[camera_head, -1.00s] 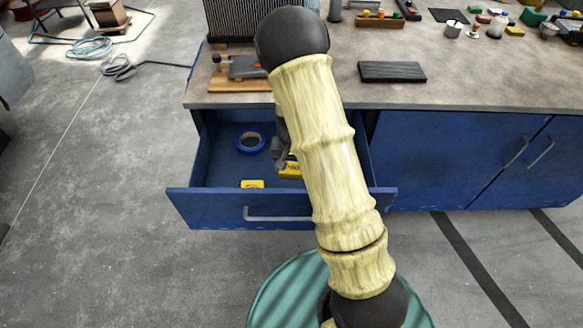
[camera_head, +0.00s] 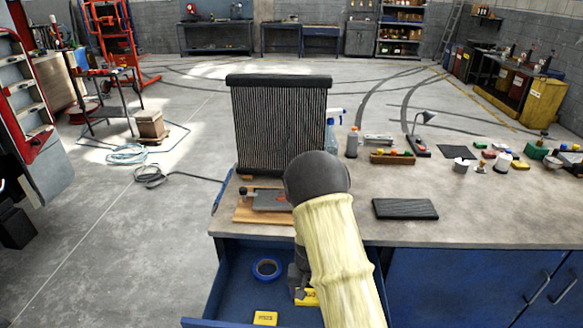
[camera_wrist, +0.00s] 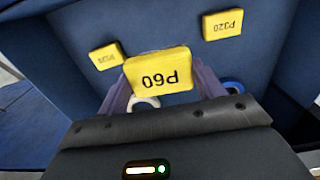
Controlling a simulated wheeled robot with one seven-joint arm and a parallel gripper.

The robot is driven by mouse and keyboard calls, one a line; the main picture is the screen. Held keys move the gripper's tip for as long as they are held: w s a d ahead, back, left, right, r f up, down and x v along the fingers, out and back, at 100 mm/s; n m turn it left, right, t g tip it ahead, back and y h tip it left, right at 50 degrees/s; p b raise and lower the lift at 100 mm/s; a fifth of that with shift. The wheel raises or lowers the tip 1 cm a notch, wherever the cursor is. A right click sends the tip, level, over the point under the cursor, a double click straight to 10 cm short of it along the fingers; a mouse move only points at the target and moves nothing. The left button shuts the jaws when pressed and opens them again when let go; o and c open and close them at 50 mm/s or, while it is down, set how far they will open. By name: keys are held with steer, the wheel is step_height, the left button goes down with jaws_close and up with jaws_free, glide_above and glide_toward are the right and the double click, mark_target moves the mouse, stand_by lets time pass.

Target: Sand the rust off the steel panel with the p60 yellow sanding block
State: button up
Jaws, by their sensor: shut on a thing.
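My gripper (camera_head: 299,280) reaches down into the open blue drawer (camera_head: 232,284), partly hidden by my arm. In the wrist view my gripper (camera_wrist: 158,84) is shut on the yellow block marked P60 (camera_wrist: 158,72). The same block (camera_head: 309,299) shows in part in the head view. I cannot tell whether it touches the drawer floor. A flat grey plate (camera_head: 270,200), likely the steel panel, lies on a wooden board on the bench, partly hidden by my arm. Rust on it is too small to make out.
Yellow blocks marked P320 (camera_wrist: 222,24) and one with a blurred label (camera_wrist: 105,56) lie in the drawer, with a blue tape roll (camera_head: 267,269). A ribbed radiator (camera_head: 280,125) stands behind the plate. A dark slab (camera_head: 405,209) lies to the right on the bench (camera_head: 470,225).

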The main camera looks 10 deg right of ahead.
mark_target(309, 296)
step_height(309, 296, up, 13)
steer(key=n+p, duration=0.3)
steer(key=p, duration=1.4)
steer(key=shift+s, duration=0.3)
steer(key=shift+f, duration=0.1)
